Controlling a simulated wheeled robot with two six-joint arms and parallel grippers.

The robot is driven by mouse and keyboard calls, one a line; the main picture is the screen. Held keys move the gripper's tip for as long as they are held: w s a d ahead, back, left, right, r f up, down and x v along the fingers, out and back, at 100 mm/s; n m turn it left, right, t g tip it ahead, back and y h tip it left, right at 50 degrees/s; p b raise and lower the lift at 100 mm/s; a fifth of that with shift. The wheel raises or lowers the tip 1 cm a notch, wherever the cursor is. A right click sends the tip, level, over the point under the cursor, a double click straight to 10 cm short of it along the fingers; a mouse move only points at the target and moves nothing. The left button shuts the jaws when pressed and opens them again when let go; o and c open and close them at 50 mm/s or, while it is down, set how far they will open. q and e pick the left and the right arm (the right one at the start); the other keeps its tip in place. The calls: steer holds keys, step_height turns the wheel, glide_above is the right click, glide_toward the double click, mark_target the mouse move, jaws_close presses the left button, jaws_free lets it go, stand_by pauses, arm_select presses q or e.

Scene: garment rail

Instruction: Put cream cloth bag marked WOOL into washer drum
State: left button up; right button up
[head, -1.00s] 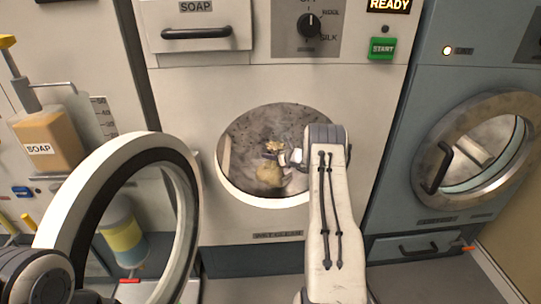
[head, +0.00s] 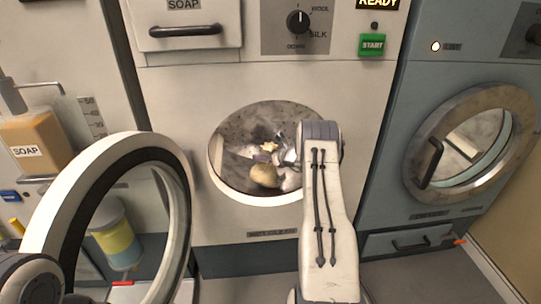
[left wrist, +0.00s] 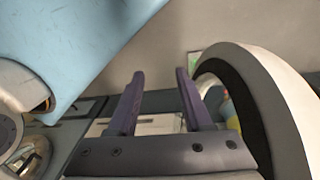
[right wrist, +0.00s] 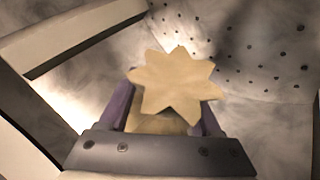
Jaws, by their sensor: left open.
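The cream cloth bag (head: 264,176) is inside the washer drum (head: 235,135), seen through the round opening in the head view. Its body is low in the drum, with its ruffled neck above. No WOOL mark is readable. My right gripper (head: 285,154) reaches into the drum beside the neck. In the right wrist view its fingers stand wide apart, with the star-shaped bag top (right wrist: 176,82) in front of them hiding the tips. It looks open around the bag. My left gripper (left wrist: 156,92) is open and empty, beside the round door (head: 110,170).
The washer's white-rimmed door stands swung open at the left. The green START button (head: 372,45) is above right of the opening. A blue-grey machine (head: 425,190) stands at the right.

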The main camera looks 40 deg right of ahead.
steer(key=p+v, duration=0.1)
steer(key=v, duration=0.8)
steer(key=shift+s+r+p, duration=0.25)
steer(key=shift+s+p, duration=0.05)
steer(key=shift+p, duration=0.05)
